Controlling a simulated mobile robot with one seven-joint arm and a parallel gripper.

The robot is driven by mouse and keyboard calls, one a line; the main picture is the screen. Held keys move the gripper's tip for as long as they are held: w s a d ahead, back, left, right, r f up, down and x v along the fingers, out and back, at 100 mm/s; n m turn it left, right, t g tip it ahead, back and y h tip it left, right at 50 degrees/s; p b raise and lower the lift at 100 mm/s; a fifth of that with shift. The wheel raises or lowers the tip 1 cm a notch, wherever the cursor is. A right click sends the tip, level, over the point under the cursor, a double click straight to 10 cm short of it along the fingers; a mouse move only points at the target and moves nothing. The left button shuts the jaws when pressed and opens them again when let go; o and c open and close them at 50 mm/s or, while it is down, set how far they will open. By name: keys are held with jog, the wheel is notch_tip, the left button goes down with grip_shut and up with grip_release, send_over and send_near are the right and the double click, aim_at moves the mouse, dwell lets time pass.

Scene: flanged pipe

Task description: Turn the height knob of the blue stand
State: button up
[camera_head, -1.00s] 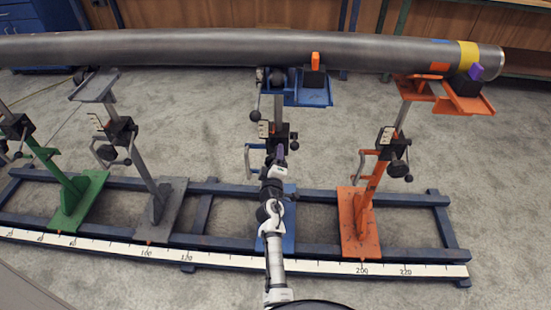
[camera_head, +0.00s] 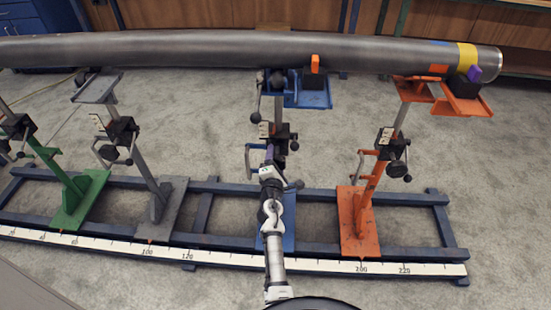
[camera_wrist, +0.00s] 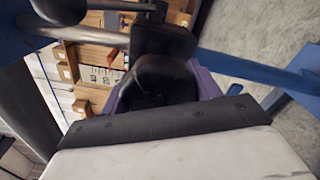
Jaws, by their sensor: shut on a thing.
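The blue stand (camera_head: 312,95) is upright under the pipe, with a dark clamp block on its post and a blue bent handle (camera_head: 249,160) at its left. My gripper (camera_head: 270,153) reaches up from below to this block. In the wrist view a rounded black knob (camera_wrist: 163,82) sits between the purple fingers (camera_wrist: 207,82) of my gripper, which is shut on it. The knob's far side and the finger contacts are partly hidden. In the head view my gripper and arm cover the knob and part of the lower post.
The long grey pipe (camera_head: 180,50) lies across the stands. An orange stand (camera_head: 360,220) is to the right; grey (camera_head: 160,205) and green (camera_head: 78,200) stands are to the left. A blue floor frame with a white scale (camera_head: 330,264) runs along the front.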

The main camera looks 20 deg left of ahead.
jog(key=shift+n, duration=0.5)
jog(key=o, duration=1)
jog(key=shift+s, duration=0.15)
